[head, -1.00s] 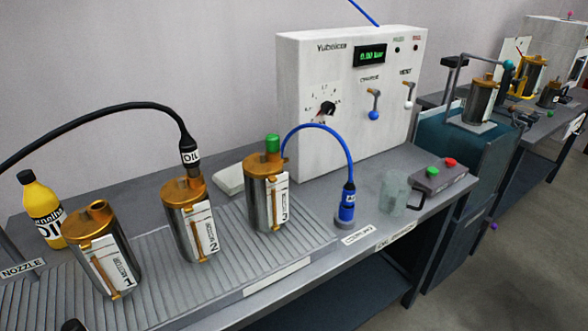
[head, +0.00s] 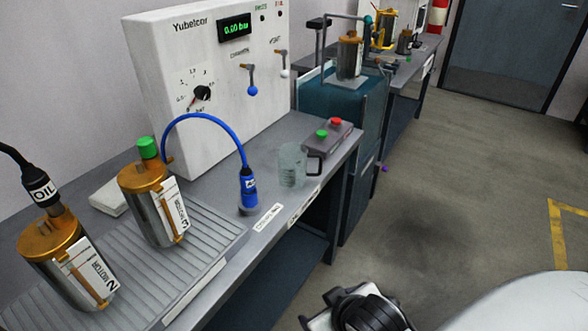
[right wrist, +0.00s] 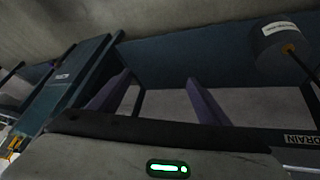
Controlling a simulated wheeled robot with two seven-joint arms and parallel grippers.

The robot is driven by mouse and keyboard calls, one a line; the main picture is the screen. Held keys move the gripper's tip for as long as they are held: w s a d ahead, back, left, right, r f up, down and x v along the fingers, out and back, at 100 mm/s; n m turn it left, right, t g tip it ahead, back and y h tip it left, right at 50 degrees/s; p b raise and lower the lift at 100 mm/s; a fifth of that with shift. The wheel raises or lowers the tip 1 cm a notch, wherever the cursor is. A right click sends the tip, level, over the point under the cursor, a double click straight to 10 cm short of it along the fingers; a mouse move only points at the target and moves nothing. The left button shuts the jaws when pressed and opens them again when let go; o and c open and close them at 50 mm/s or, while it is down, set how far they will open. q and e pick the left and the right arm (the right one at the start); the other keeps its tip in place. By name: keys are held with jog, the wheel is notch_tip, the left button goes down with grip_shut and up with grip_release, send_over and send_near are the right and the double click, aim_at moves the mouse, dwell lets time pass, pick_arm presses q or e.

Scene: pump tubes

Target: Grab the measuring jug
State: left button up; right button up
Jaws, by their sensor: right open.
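The measuring jug (head: 291,166) is a clear, pale glass vessel with a dark handle on its right side. It stands upright on the grey bench near its front edge in the head view. My right gripper (head: 316,306) is at the bottom of the head view, in front of the bench and apart from the jug. In the right wrist view its two fingers (right wrist: 160,84) are spread with nothing between them. I do not make out the jug in that view. My left gripper is not in view.
A blue-tipped hose (head: 249,188) stands left of the jug. A button box (head: 328,138) with green and red buttons lies behind it. Motor canisters (head: 152,205) stand on the ribbed tray further left. A white control panel (head: 205,80) rises behind. Floor right of the bench is open.

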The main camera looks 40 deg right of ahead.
jog(key=w+d+r+m+t+h, duration=0.5)
jog(key=w+d, duration=0.3)
jog(key=w, duration=0.3)
jog(key=t+h, duration=0.1)
jog(key=t, duration=0.4)
send_near(293, 151)
jog(key=s+a+r, duration=0.3)
jog(key=shift+d+p+x, duration=0.15)
jog(key=shift+p+x, duration=0.3)
jog(key=shift+x, duration=2)
jog(key=shift+d+p+x, duration=0.15)
jog(key=shift+p+x, duration=0.25)
jog(key=shift+x, duration=2.05)
jog(key=shift+s+f, duration=0.1)
jog(key=shift+s, duration=0.1)
jog(key=c, duration=1.1)
